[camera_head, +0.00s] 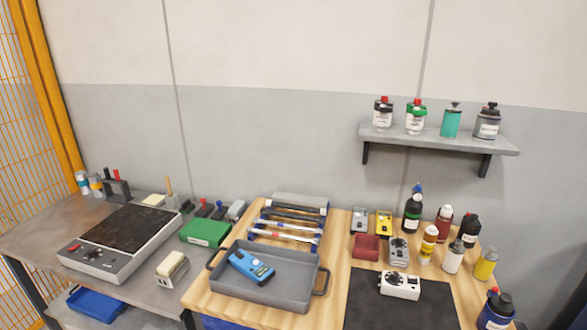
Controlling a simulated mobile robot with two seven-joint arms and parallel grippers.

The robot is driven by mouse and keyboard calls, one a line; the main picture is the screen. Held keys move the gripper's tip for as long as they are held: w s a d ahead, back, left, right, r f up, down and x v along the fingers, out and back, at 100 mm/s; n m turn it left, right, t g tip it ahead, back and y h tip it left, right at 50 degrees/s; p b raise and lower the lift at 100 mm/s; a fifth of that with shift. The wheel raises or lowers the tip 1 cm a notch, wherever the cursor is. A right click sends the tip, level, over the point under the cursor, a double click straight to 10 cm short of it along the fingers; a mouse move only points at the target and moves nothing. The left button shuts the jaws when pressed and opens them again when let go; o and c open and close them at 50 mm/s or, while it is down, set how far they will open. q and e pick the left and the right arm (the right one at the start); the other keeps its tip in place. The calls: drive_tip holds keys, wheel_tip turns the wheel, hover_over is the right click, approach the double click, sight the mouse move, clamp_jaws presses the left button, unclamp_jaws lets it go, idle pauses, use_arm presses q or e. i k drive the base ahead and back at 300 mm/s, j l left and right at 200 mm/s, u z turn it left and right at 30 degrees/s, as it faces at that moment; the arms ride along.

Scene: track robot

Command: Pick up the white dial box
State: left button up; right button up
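A white box with a dark dial on top (401,286) lies on the black mat (367,300) at the front right of the wooden table. A smaller grey box with a dial (399,254) stands just behind it, beyond the mat's back edge. Nothing covers the white dial box. Neither of my grippers is in view.
A grey tray (223,279) with a blue meter (250,266) stands left of the mat. A red bin (366,247) and small grey and yellow devices stand behind. Several bottles, including a yellow one (485,263), crowd the right. A wall shelf (440,138) hangs above. The mat around the box is clear.

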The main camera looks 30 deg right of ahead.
sight(401, 289)
drive_tip(key=z, duration=1.85)
